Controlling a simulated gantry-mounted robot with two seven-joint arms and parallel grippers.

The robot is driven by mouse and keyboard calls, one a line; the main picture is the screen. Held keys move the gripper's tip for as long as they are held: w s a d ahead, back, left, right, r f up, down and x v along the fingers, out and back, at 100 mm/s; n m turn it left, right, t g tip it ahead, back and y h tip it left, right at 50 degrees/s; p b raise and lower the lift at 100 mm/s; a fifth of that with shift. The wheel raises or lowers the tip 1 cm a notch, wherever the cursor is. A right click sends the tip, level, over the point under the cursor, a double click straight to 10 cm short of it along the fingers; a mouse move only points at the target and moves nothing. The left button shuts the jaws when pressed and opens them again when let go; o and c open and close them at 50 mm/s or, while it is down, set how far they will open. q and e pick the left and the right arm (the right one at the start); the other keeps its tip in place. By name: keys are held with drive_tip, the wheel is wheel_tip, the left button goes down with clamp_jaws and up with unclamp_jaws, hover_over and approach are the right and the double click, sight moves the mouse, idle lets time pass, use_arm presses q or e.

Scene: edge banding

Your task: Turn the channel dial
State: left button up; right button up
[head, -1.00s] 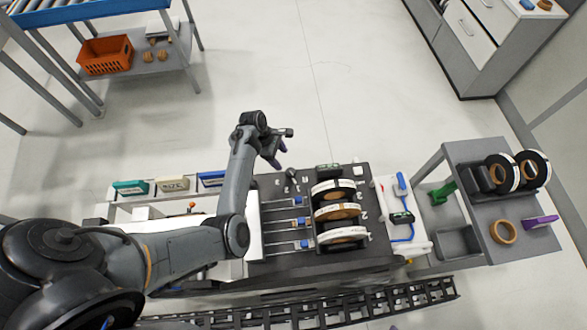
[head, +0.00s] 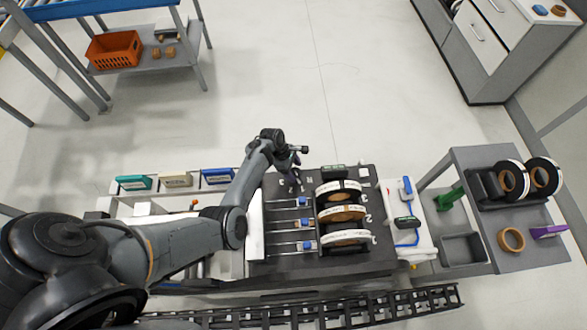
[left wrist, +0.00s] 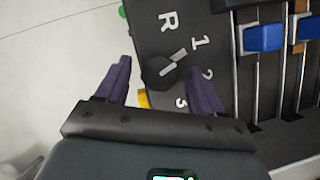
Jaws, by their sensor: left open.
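The channel dial (left wrist: 160,72) is a black knob with a pale pointer bar, on the dark panel (left wrist: 222,92) marked R, 1, 2 and 3. In the left wrist view its pointer slants up right, roughly toward the 1. My left gripper (left wrist: 160,78) is open, its two dark purple fingers on either side of the dial with gaps visible. I cannot tell whether they are down at the dial's height. In the head view my left gripper (head: 297,178) is over the panel's back left corner and hides most of the dial. My right gripper is not in view.
Blue sliders (left wrist: 263,38) on metal rods lie right of the dial. Several tape reels (head: 341,213) stand on the machine's right. Coloured boxes (head: 175,180) line its back left. A grey cart (head: 520,210) stands at the right. Floor behind is clear.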

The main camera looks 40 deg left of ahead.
use_arm(q)
drive_tip(key=c, duration=1)
drive_tip(key=shift+c, duration=0.2)
drive_tip(key=shift+m, duration=0.3)
drive_tip(key=m+g, duration=0.1)
drive_tip(key=m, duration=0.1)
drive_tip(key=shift+w+m+h, duration=0.15)
drive_tip(key=shift+m+h, duration=0.15)
drive_tip(key=m+g, duration=0.1)
drive_tip(key=m, duration=0.2)
drive_tip(key=shift+m+g, duration=0.3)
drive_tip(key=m+g+b, duration=0.1)
drive_tip(key=m, duration=0.2)
drive_tip(key=m+g+y+b, duration=0.1)
drive_tip(key=m+b, duration=0.1)
drive_tip(key=m, duration=0.1)
drive_tip(key=shift+w, duration=0.2)
drive_tip(key=m+g+y, duration=0.1)
drive_tip(key=m, duration=0.2)
drive_tip(key=shift+d+b, duration=0.1)
drive_tip(key=shift+b, duration=0.3)
drive_tip(key=shift+m+y, duration=0.3)
drive_tip(key=shift+m, duration=0.7)
drive_tip(key=shift+d, duration=0.1)
